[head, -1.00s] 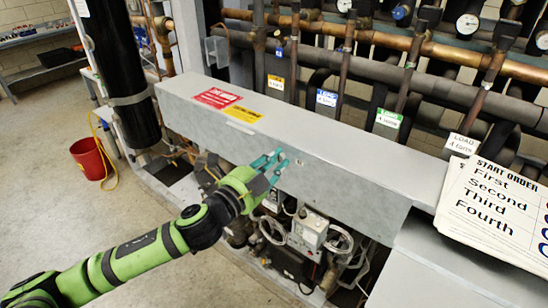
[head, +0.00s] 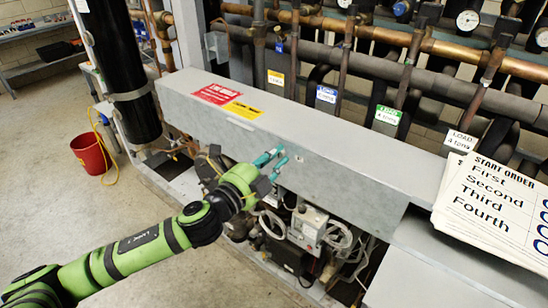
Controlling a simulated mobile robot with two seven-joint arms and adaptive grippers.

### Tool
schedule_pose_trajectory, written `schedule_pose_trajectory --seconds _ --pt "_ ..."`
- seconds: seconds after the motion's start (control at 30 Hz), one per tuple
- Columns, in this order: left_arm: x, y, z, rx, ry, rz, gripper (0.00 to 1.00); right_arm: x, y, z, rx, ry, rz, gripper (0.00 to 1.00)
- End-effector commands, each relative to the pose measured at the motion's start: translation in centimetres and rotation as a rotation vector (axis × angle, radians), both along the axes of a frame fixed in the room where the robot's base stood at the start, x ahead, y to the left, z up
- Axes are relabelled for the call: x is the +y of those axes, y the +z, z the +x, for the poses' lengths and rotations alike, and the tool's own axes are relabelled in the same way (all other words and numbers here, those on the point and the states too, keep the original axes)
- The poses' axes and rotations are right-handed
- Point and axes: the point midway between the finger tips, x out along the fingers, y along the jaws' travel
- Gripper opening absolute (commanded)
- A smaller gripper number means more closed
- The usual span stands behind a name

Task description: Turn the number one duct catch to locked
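The long grey duct (head: 340,150) runs across the middle of the head view. My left gripper (head: 284,154), with teal fingers, is at the duct's front face, below its top edge. Its two fingers look apart with a narrow gap, and I see nothing clearly held between them. A tiny dark mark (head: 299,158) shows on the face just right of the fingertips. I cannot tell whether it belongs to the number one catch. The catch itself is not clearly visible and may be hidden by the fingers. My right gripper is out of view.
Red (head: 217,94) and yellow (head: 243,110) signs lie on the duct top. Pipes and gauges stand behind it. Valves and machinery (head: 308,228) sit below. A start order board (head: 490,205) is at right. A red bucket (head: 90,153) stands on open floor at left.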

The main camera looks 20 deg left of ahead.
Motion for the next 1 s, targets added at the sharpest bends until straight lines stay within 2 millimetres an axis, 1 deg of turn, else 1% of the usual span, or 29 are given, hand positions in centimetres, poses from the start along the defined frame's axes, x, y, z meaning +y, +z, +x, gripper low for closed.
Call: schedule_pose_trajectory --seconds 0.03,0.07,0.37,0.47,0.57,0.8,1.0 --pt "-0.2 0.2 -0.1 -0.004 -0.006 -0.001 0.37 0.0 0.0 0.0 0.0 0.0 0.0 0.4" --pt "-0.2 0.2 -0.1 -0.004 -0.006 -0.001 0.45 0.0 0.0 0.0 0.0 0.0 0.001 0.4" --pt "-0.1 0.0 -0.1 0.001 -0.002 -0.002 0.45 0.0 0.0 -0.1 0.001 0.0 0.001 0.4" --pt "0.0 -0.1 -0.3 0.002 -0.002 -0.002 0.45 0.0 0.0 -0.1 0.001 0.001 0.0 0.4" --pt "0.4 -0.2 -1.2 0.004 -0.002 -0.001 0.45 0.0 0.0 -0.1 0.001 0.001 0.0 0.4" --pt "1.6 -0.2 -5.0 0.005 -0.004 0.002 0.45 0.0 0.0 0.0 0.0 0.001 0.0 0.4" --pt "2.5 -0.2 -7.7 0.004 -0.004 -0.001 0.45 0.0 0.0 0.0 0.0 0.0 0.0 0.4"
